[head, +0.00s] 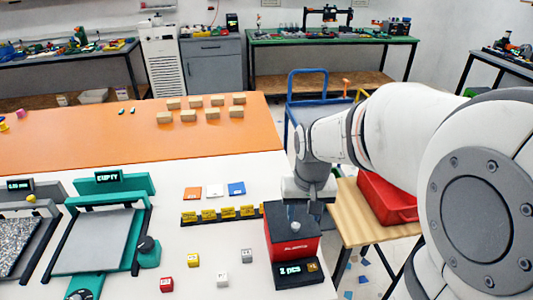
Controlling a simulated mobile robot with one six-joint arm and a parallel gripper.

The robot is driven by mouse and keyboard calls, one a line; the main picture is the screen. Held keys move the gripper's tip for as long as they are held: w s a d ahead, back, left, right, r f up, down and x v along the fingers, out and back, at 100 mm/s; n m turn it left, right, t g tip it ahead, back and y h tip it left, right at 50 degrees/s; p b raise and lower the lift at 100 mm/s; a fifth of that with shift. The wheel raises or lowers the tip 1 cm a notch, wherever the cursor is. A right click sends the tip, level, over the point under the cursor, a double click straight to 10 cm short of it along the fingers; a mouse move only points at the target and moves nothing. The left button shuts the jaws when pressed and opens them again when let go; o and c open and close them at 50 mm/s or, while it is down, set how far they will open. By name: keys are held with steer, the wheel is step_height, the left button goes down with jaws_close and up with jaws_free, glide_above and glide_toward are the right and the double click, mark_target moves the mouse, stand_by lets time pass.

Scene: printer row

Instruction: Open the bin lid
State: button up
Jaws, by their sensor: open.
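A red bin (292,251) with white lettering stands at the right edge of the white table. Its dark grey lid (280,218) lies flat on top and looks closed. A small light knob (295,227) sits on the lid. A black display (297,271) in front of the bin reads "2 pcs". My gripper (312,204) is open and points down at the back right of the bin, close to the lid. Its fingertips are hard to make out, and I cannot tell whether they touch the lid.
A row of yellow tags (225,213) and coloured tiles (214,190) lie behind. A teal printer (107,235) reads "EMPTY". A red crate (383,200) is on a wooden stand at right.

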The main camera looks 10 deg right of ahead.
steer(key=g+p, duration=0.1)
steer(key=p, duration=0.1)
glide_toward(296, 225)
steer(key=shift+s+f+m, duration=0.1)
steer(key=shift+s+m, duration=0.1)
steer(key=shift+m, duration=0.1)
steer(key=shift+w+f, duration=0.2)
steer(key=shift+f, duration=0.05)
step_height(296, 225, down, 8)
steer(key=shift+r, duration=0.15)
steer(key=shift+c, duration=0.3)
jaws_close()
